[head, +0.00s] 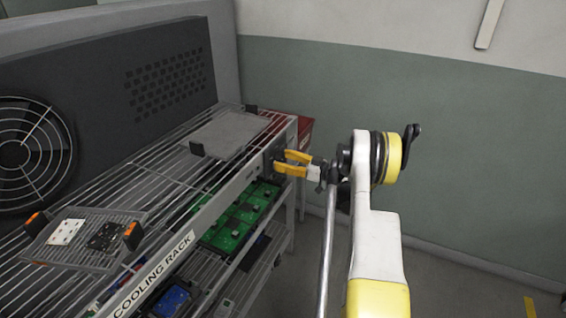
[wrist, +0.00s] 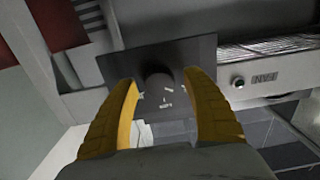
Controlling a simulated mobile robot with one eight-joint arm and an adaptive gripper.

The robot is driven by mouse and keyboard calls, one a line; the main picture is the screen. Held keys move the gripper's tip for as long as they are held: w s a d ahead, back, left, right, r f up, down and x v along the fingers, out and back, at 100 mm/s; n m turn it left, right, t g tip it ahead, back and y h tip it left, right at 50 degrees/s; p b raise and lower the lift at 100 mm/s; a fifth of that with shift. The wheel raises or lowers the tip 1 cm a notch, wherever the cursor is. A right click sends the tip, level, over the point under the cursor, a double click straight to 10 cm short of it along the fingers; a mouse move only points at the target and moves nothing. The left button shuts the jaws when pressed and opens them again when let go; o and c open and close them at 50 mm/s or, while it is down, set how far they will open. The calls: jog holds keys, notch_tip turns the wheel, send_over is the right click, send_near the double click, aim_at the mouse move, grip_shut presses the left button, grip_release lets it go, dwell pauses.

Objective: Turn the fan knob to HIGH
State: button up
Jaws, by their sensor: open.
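The fan knob (wrist: 159,88) is a dark round knob on a dark square plate (wrist: 200,52) with small white markings below it. In the wrist view my gripper (wrist: 160,98) is open, with one yellow finger on each side of the knob. I cannot tell whether either finger touches it. The markings are too small to read surely. In the head view my gripper (head: 292,164) is at the right end of the cooling rack (head: 160,268), by its front rail; the knob is not clearly visible there.
A small round button (wrist: 238,82) with a label sits right of the plate. A tray with boards (head: 85,255) and a grey tray (head: 228,134) lie on the rack. A large fan (head: 30,150) is at the left. A red box (head: 300,135) stands behind the rack's end.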

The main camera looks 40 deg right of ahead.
jog(key=c, duration=1.2)
jog(key=shift+m, duration=0.3)
jog(key=shift+c, duration=0.2)
jog(key=m, duration=1.1)
jog(key=shift+m, duration=0.3)
jog(key=m, duration=1.1)
jog(key=shift+m, duration=0.4)
